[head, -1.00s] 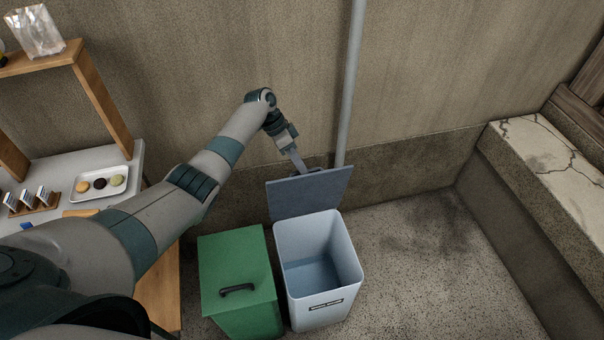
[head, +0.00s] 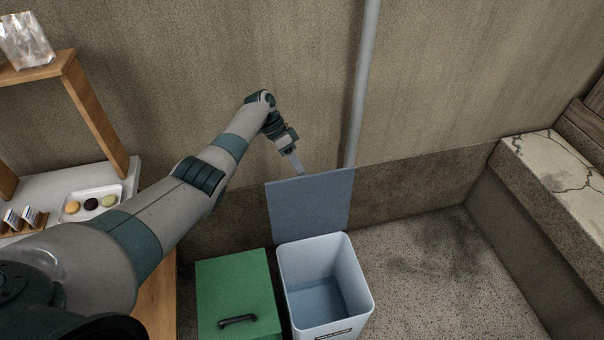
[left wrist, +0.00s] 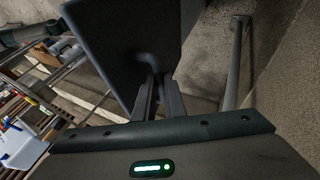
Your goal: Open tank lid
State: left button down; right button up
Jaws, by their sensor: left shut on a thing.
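The tank (head: 325,290) is a light grey-blue open bin on the floor, with a dark label on its front. Its lid (head: 311,207) is a flat blue-grey panel that stands raised, nearly upright, at the back of the tank. My left gripper (head: 298,168) is at the lid's top edge. In the left wrist view, my left gripper (left wrist: 157,95) is shut on the curved handle (left wrist: 148,61) of the lid (left wrist: 125,40). The tank's inside shows empty in the head view. My right gripper is not in view.
A green bin (head: 237,293) with its lid down and a black handle stands left of the tank. A pipe (head: 363,80) runs down the wall behind. A table with a tray of round sweets (head: 92,204) is at left. A stone ledge (head: 560,185) is at right; floor between is clear.

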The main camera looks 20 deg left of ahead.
pick_arm(q)
jog(key=shift+s+f, duration=0.4)
jog(key=shift+f, duration=0.2)
jog(key=c, duration=1.8)
grip_release()
jog(key=shift+w, duration=0.1)
jog(key=b+v, duration=0.2)
jog(key=v, duration=1)
jog(key=shift+w, duration=0.25)
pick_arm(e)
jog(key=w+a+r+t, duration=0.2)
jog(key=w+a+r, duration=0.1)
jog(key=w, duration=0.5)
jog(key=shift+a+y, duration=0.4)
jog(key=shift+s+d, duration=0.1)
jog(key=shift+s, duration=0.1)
